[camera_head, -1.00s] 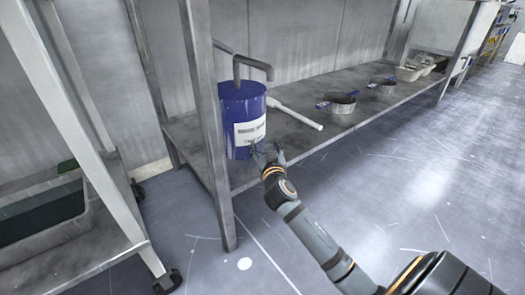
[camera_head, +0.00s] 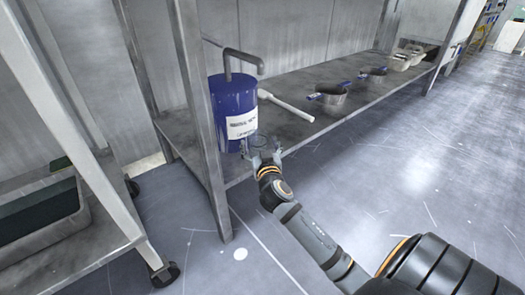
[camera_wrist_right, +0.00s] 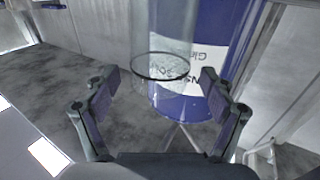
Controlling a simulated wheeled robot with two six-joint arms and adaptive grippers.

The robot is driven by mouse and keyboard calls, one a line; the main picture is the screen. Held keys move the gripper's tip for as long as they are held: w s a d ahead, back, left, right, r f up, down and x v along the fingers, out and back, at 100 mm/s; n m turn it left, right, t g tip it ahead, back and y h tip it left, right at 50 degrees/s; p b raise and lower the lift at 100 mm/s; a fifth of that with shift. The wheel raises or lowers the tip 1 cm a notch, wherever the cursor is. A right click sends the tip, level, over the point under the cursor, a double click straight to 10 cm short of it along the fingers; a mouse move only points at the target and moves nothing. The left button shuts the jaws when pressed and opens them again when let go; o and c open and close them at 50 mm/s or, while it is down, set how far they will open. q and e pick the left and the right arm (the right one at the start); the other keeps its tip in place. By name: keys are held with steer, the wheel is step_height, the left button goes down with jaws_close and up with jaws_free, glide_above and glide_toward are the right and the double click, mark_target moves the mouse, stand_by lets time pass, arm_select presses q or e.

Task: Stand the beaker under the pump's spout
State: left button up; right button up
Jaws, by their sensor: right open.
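A blue drum (camera_head: 232,105) with a white label stands on the metal shelf, and a grey pump spout (camera_head: 244,58) bends over from its top to the right. The beaker is clear glass and hard to make out in the head view. In the right wrist view the beaker (camera_wrist_right: 163,38) shows as a see-through cylinder with a dark ring, in front of the drum (camera_wrist_right: 192,108). My right gripper (camera_head: 262,149) is open at the drum's front right. Its fingers (camera_wrist_right: 155,78) are spread on either side of the beaker; I cannot tell if they touch it. My left gripper is out of view.
A white tube (camera_head: 287,105) lies on the shelf (camera_head: 310,133) right of the drum. Metal pans (camera_head: 328,95) stand farther along. A shelf post (camera_head: 199,120) rises left of the drum. A cart with a dark tray (camera_head: 40,212) is at the left.

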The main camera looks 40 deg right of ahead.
steer(key=p+v, duration=0.1)
steer(key=v, duration=0.8)
steer(key=shift+p, duration=0.4)
steer(key=shift+s, duration=0.15)
